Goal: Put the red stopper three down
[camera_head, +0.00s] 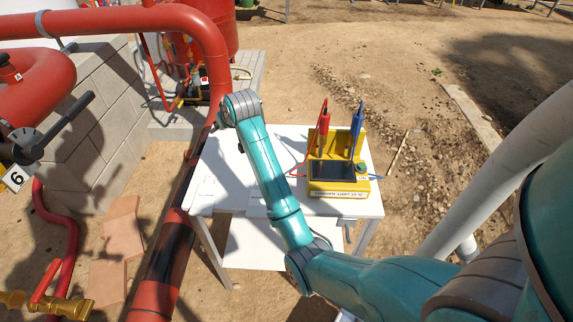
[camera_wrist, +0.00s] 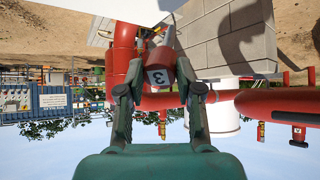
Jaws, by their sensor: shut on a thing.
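The red stopper three (camera_wrist: 183,72) is in the wrist view, a red piece with a white tag marked 3. It sits between the two fingers of my gripper (camera_wrist: 160,92), which is shut on it. The wrist picture is upside down, with the sky at the bottom. In the head view my arm reaches over the left part of a white table (camera_head: 222,160). There my gripper and the stopper are hidden behind the arm's end, so the height above the table cannot be told.
A yellow instrument (camera_head: 338,182) with a red probe (camera_head: 323,120) and a blue probe (camera_head: 356,125) stands on the table's right part. Red pipes (camera_head: 215,70) run along the table's left. A black handle (camera_head: 55,128) with a tag marked 6 is far left. The table's front left is clear.

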